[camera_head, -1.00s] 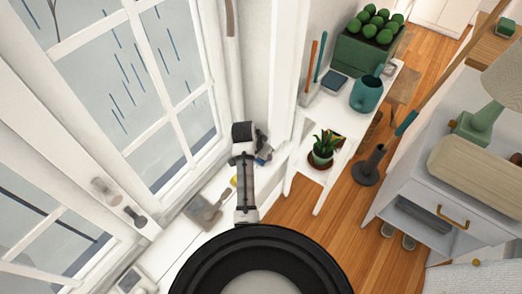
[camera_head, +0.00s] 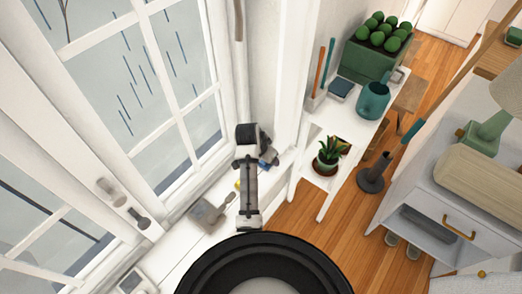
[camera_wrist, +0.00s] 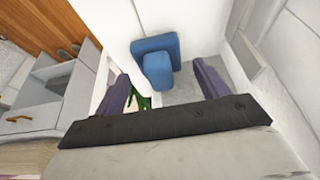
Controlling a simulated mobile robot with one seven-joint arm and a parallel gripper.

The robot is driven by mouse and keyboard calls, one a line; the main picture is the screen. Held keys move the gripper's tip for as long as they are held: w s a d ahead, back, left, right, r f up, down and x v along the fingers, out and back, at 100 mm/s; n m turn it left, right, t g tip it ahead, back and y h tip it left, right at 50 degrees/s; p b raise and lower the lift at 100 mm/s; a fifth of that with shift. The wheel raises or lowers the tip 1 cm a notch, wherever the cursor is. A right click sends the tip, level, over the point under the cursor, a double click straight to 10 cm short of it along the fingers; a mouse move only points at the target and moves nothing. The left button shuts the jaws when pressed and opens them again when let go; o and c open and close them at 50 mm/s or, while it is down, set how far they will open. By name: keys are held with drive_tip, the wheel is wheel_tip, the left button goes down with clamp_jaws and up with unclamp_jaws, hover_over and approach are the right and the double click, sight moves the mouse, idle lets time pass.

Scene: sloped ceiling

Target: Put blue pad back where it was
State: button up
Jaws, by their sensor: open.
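In the wrist view a blue pad-like thing (camera_wrist: 150,47) stands in a pale grey recess. A smaller blue block (camera_wrist: 158,71) sits in front of it; I cannot tell whether they are one piece. My gripper (camera_wrist: 160,70) is open, with its two purple fingers apart and the blue things seen between and beyond them. The fingers do not appear to touch them. In the head view my gripper (camera_head: 265,156) is near the white ledge by the window, with a bit of blue (camera_head: 269,158) beside it.
The white shelf (camera_head: 358,118) also holds a teal jug (camera_head: 373,99) and a green planter box (camera_head: 366,62). A potted plant (camera_head: 327,157) stands lower down. The window wall (camera_head: 218,172) is close on the left.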

drive_tip(key=b+v, duration=0.1)
drive_tip(key=v, duration=0.9)
drive_tip(key=shift+s, duration=0.1)
